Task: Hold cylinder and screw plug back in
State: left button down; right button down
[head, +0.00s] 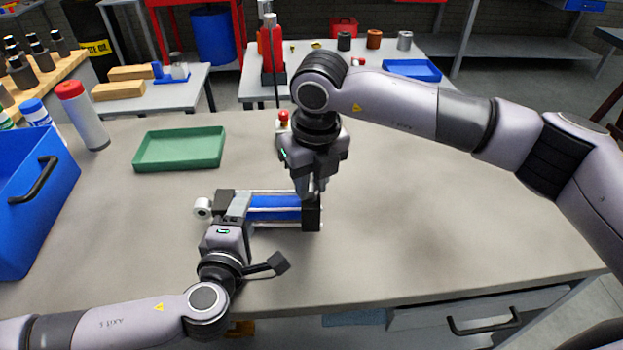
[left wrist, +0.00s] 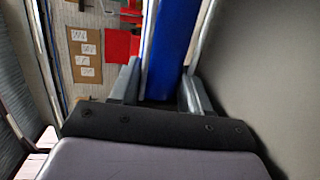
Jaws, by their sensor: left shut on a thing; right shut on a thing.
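The cylinder (head: 272,214) lies on the grey bench, a blue barrel between dark end blocks with silver rods along it. Its blue barrel (left wrist: 172,38) also shows in the left wrist view, between the fingers. My left gripper (head: 240,206) is shut on the cylinder near its left end, reaching from the front; it shows in the left wrist view too (left wrist: 160,92). My right gripper (head: 311,194) points down at the cylinder's right end block. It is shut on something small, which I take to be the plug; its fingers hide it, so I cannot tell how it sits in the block.
A green tray (head: 180,148) lies behind, to the left. A blue bin (head: 35,195) and a red-capped bottle (head: 83,115) stand at the left. A red-topped button (head: 283,117) is behind my right gripper. The bench right of the cylinder is clear.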

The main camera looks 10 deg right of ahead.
jog(key=m, duration=0.6)
jog(key=shift+a+h, duration=0.1)
jog(key=shift+h, duration=0.2)
jog(key=m, duration=0.6)
jog(key=shift+w+m+h, duration=0.1)
jog(key=shift+m+h, duration=0.2)
jog(key=shift+h, duration=0.1)
jog(key=m+g, duration=0.1)
jog(key=m, duration=0.5)
jog(key=shift+a+m, duration=0.1)
jog(key=shift+m, duration=0.3)
jog(key=m, duration=0.6)
jog(key=shift+w+m+g, duration=0.15)
jog(key=shift+m+g, duration=0.15)
jog(key=shift+g, duration=0.1)
jog(key=c, duration=0.9)
grip_release()
jog(key=shift+r, duration=2.25)
